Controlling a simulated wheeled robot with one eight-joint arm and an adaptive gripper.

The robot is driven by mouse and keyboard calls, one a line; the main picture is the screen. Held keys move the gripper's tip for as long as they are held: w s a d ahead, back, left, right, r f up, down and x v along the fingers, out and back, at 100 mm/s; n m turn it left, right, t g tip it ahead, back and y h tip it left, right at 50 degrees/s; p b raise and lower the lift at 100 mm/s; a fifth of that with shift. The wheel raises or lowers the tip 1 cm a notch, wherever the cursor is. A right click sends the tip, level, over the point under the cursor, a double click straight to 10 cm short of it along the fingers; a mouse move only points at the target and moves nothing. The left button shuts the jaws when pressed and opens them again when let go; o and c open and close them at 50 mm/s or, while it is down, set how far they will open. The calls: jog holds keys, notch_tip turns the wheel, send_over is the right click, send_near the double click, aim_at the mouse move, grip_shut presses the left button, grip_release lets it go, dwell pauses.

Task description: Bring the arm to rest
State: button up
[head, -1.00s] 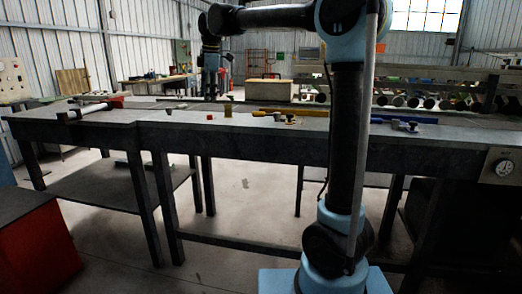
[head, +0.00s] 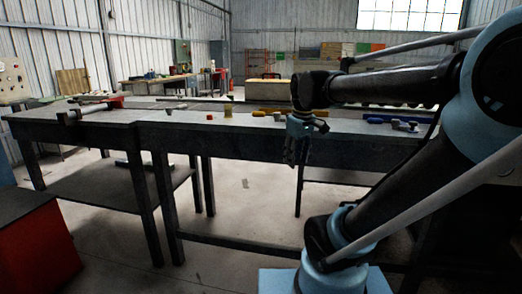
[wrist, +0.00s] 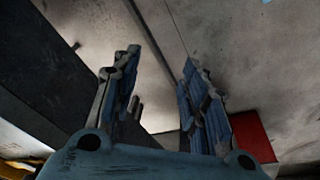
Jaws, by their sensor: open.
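My gripper (head: 297,150) hangs at the end of my folded arm, in front of the long bench's near edge in the head view. Its fingers point down. In the wrist view my gripper (wrist: 160,90) shows two fingers well apart with nothing between them. Bare floor shows beyond the fingers. The gripper is open and empty.
The long grey bench (head: 230,143) runs across the view, with a yellow cup (head: 228,110), a small red block (head: 209,117) and blue-handled tools (head: 385,120) on it. A red cabinet (head: 40,250) stands at the lower left. The floor (head: 240,205) between is clear.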

jog(key=s+d+f+m, duration=0.3)
jog(key=s+f, duration=0.3)
jog(key=f, duration=0.1)
jog(key=s+d+f+m, duration=0.4)
jog(key=s+f, duration=0.2)
jog(key=f, duration=0.2)
jog(key=shift+f+h, duration=0.25)
jog(key=shift+h, duration=0.05)
jog(key=shift+w+f, duration=0.2)
jog(key=shift+w, duration=0.2)
dwell(0.5)
